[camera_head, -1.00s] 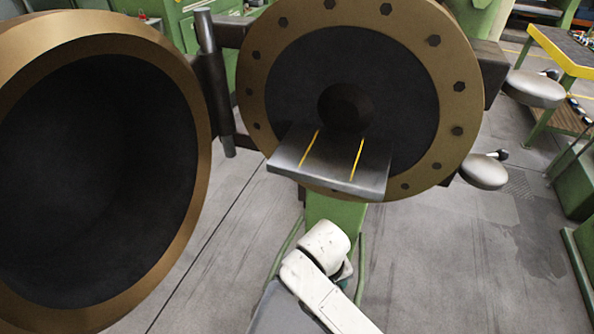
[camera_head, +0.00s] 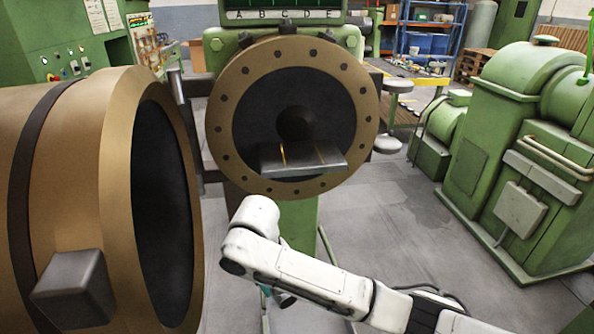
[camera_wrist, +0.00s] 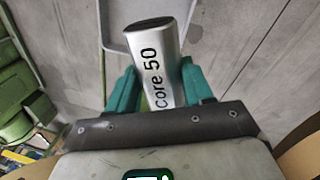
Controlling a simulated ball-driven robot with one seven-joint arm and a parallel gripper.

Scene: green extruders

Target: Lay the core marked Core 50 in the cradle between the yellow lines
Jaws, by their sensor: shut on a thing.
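The core marked Core 50 (camera_wrist: 155,48) is a silver cylinder with black lettering. In the wrist view my gripper (camera_wrist: 159,78) is shut on it, with one green finger on each side. In the head view my white arm reaches in from the lower right, in front of and below the cradle. My gripper and the core are mostly hidden behind the arm there; only a bit of teal shows.
The extruder face (camera_head: 218,130) is a bronze ring with bolts around a dark disc with a hole. A large hinged bronze ring (camera_head: 120,110) stands open at left. A green machine (camera_head: 520,140) stands farther right. Grey floor between is clear.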

